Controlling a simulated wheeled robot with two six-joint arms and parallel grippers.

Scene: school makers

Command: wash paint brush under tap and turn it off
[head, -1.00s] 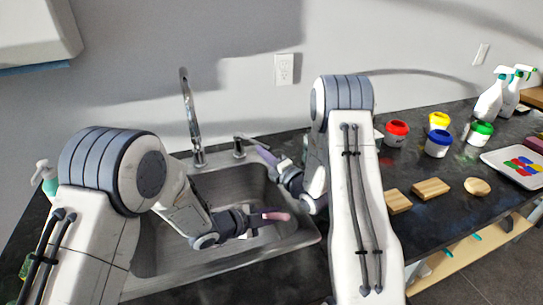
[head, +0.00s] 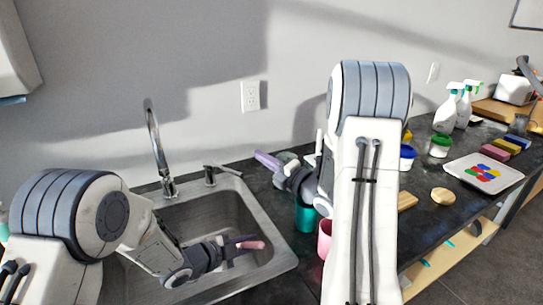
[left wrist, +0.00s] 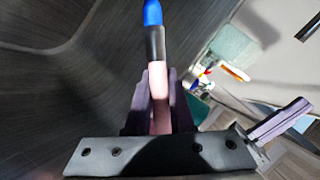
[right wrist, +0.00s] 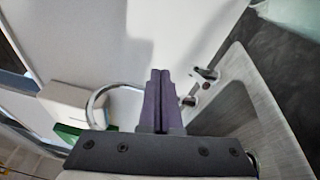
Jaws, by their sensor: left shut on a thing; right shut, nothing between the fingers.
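The paint brush (left wrist: 154,45) has a pinkish handle, a dark band and a blue tip. My left gripper (head: 245,246) is shut on its handle, low over the sink (head: 233,212); the handle (head: 252,245) shows pink in the head view. The tap's curved spout (head: 154,140) stands at the sink's back edge, to the left of the brush. Its lever (head: 222,169) is beside it. I see no clear water stream. My right gripper (head: 266,160) is shut and empty, to the right of the lever and apart from it. The right wrist view shows the spout (right wrist: 101,98) and lever (right wrist: 207,75).
A teal cup (head: 305,219) and a pink cup (head: 324,241) stand right of the sink, partly behind my right arm. Paint pots (head: 440,146), spray bottles (head: 446,112), a paint tray (head: 482,187) and a wooden disc (head: 442,196) are farther right on the dark counter.

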